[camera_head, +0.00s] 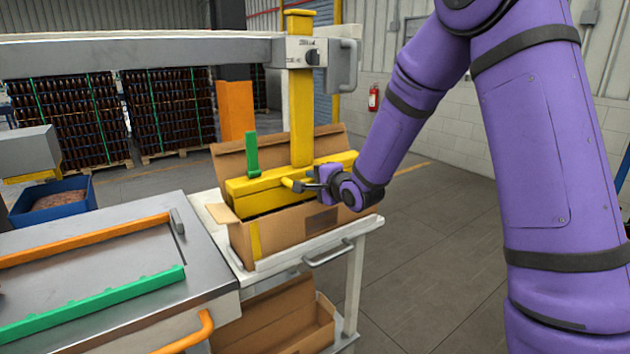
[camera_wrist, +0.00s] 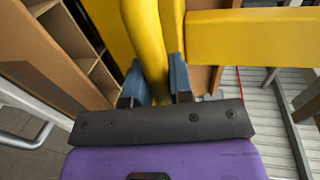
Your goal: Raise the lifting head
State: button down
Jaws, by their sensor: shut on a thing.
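The yellow lifting head (camera_head: 250,187) is a long bar on a yellow vertical post (camera_head: 301,118). It sits low, at the mouth of an open cardboard box (camera_head: 290,238), with a green upright piece (camera_head: 252,153) on its left part. My gripper (camera_head: 300,186) is at the front of the head, shut on its yellow handle. In the wrist view the blue fingers of my gripper (camera_wrist: 154,85) stand on both sides of the yellow handle (camera_wrist: 150,45). The lower part of the head and the box's contents are hidden by the box walls.
The box stands on a white cart (camera_head: 358,232) with another open box (camera_head: 275,318) on its lower shelf. A grey beam (camera_head: 140,54) crosses above. A metal table (camera_head: 100,270) with orange and green rails is at the left. Floor at the right is clear.

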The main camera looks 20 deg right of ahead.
send_near(302, 111)
jog(key=x, duration=0.4)
jog(key=shift+w+f, duration=0.15)
jog(key=c, duration=1)
grip_release()
jog(key=v, duration=1.1)
